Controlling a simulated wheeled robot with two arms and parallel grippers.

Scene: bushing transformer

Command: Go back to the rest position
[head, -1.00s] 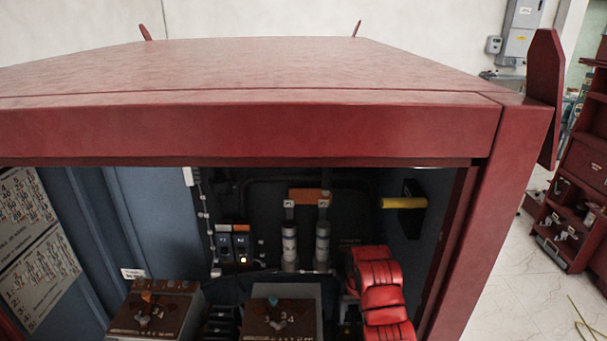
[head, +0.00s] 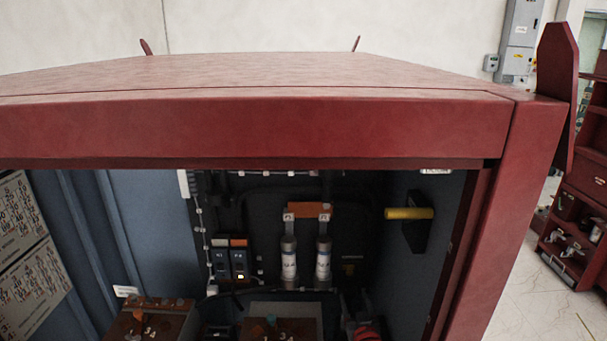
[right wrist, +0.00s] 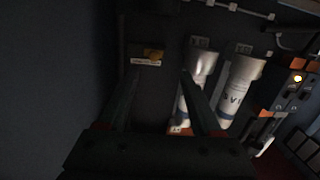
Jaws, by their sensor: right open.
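My right gripper (right wrist: 158,75) is open in the right wrist view, its two dark fingers apart with nothing between them. Beyond and beside the fingers are two white cylindrical fuses (right wrist: 238,92), which appear upside down in that view. In the head view, only a small red piece of my right arm (head: 366,332) shows at the bottom edge, inside the cabinet opening. Its fingers are hidden there. My left gripper is in neither view.
The red cabinet (head: 250,125) has a wide top beam and right post (head: 500,220) framing the opening. Inside are fuses (head: 289,262), breakers (head: 231,262), a yellow handle (head: 408,213) on the right wall, and brown transformer blocks (head: 152,322). Red shelving (head: 585,190) stands outside right.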

